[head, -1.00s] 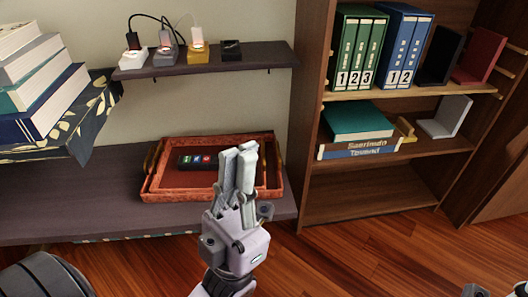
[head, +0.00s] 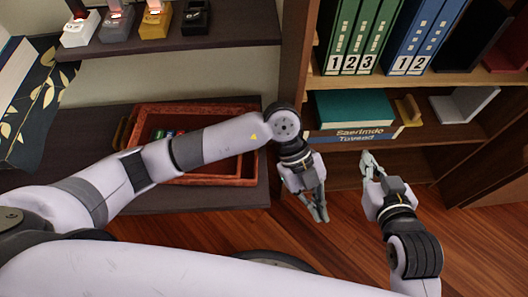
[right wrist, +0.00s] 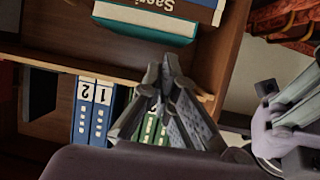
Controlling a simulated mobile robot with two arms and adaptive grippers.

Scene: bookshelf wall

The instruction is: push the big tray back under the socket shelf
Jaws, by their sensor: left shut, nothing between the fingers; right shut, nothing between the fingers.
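The big tray (head: 190,108), orange-red with a raised rim, lies on the dark lower board (head: 95,125) below the socket shelf (head: 235,28). My left arm crosses in front of it and hides much of its middle. A dark remote with coloured buttons (head: 160,134) shows partly inside it. My left gripper (head: 322,216) is shut and empty, right of the tray, with its fingers pointing down over the floor. My right gripper (head: 366,157) is shut and empty in front of the bookcase; it also shows in the right wrist view (right wrist: 168,62). A patterned red-orange piece, seemingly the tray (right wrist: 290,22), shows there.
Several charger blocks (head: 155,22) stand on the socket shelf. The bookcase (head: 300,60) with binders (head: 350,35) and books (head: 355,107) stands right of the tray, close behind my right gripper. A patterned box (head: 30,105) is at the left. Wooden floor (head: 330,255) lies in front.

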